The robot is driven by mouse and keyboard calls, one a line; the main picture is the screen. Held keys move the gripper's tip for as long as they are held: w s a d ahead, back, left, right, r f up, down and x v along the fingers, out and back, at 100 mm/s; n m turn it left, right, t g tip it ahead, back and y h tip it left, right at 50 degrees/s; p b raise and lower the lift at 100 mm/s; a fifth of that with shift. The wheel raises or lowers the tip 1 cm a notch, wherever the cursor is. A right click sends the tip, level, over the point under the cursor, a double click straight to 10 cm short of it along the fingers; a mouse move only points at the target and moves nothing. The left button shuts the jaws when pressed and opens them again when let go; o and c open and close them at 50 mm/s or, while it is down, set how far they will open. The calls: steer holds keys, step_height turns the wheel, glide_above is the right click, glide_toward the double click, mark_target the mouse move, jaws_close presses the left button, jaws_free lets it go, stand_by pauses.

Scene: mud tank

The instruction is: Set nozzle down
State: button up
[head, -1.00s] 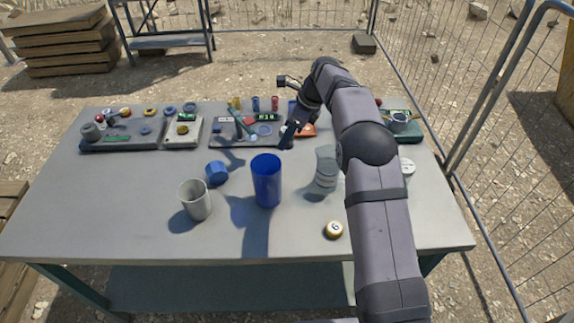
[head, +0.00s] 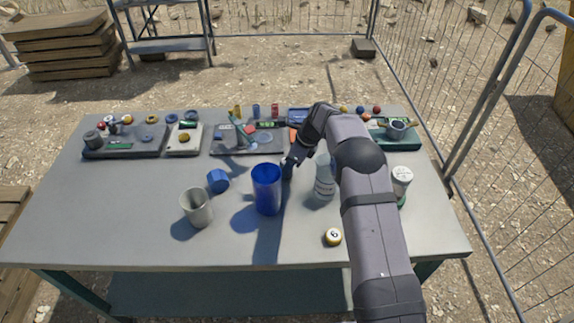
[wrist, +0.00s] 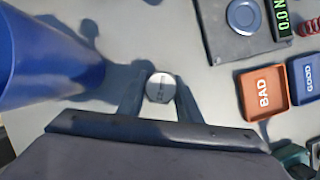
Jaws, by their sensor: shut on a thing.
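In the wrist view, a small pale grey round piece (wrist: 160,87), seen end-on with dark marks on its face, is between my gripper's fingertips; I take it to be the nozzle. My gripper (wrist: 159,95) is shut on it. In the head view my gripper (head: 288,166) points down just right of and behind the rim of the tall blue cup (head: 267,190). The piece cannot be made out there, and its height above the table is unclear. The blue cup also fills the left of the wrist view (wrist: 45,60).
A clear bottle (head: 325,185) stands to the right, partly beside my arm. Orange (wrist: 263,93) and blue (wrist: 308,78) trays lie behind. The table's front left is clear.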

steer(key=shift+f, duration=0.1)
steer(key=o, duration=1.2)
steer(key=shift+f, duration=0.1)
steer(key=shift+c, duration=0.2)
steer(key=b+v, duration=0.2)
steer(key=v, duration=1)
steer(key=shift+b, duration=0.3)
steer(key=shift+s+d, duration=0.1)
steer(key=s+d+f+n+h, duration=0.1)
steer(key=s+d+n, duration=0.1)
steer(key=s+n, duration=0.5)
steer(key=s+d+f+n+g+h, duration=0.1)
steer(key=s+n, duration=0.7)
steer(key=s, duration=0.9)
steer(key=s+d+f+n+h, duration=0.2)
steer(key=s+d+n, duration=0.2)
steer(key=s+n, duration=0.3)
steer(key=s, duration=0.5)
steer(key=shift+d+f+g, duration=0.3)
steer(key=shift+d+f, duration=0.05)
steer(key=shift+f, duration=0.05)
steer(key=shift+s, duration=0.1)
